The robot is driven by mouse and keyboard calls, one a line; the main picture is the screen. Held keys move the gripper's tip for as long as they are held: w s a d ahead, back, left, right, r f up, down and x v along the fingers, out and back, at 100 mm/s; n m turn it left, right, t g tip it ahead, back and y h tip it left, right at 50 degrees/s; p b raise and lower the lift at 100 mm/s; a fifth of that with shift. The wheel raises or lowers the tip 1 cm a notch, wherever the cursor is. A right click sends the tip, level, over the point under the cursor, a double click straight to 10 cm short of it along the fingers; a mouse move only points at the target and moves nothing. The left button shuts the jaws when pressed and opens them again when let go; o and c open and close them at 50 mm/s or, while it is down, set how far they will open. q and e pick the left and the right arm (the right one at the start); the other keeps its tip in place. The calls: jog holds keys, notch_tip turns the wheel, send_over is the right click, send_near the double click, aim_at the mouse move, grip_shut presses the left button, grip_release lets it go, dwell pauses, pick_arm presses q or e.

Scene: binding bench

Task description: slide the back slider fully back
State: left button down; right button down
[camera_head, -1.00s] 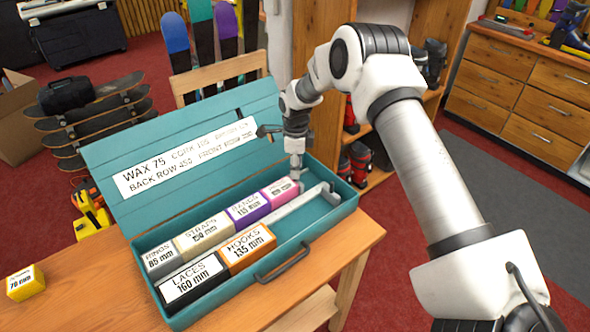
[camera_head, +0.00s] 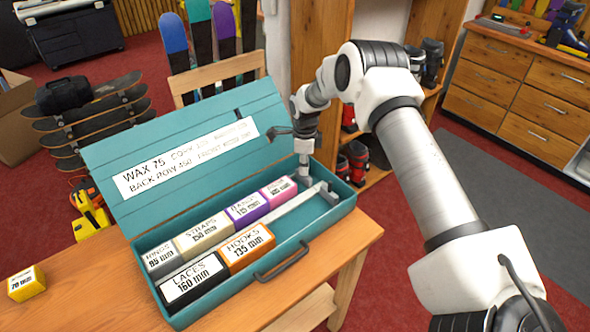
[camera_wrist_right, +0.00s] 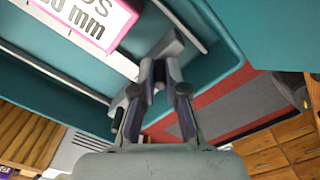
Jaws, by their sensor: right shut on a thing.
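The open teal case (camera_head: 345,205) lies on the wooden bench, with a back and a front row of labelled boxes. My right gripper (camera_head: 304,176) reaches down into the right end of the back row, right of the pink box (camera_head: 281,189). It is shut on the small grey back slider, mostly hidden by the fingers in the head view. In the right wrist view, the fingers (camera_wrist_right: 160,75) are close together at the grey slider (camera_wrist_right: 166,46). A gap of bare teal floor separates it from the pink box (camera_wrist_right: 85,18). My left gripper is not in view.
A grey divider rail (camera_head: 290,208) runs between the rows, with a grey piece (camera_head: 329,193) at its right end. The raised lid (camera_head: 190,150) stands behind. The front row's right part is empty. A yellow box (camera_head: 26,283) sits on the bench at left.

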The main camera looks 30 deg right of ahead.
jog(key=shift+w+d, duration=0.1)
jog(key=shift+d, duration=0.7)
jog(key=c, duration=1.2)
grip_release()
notch_tip(320, 180, up, 12)
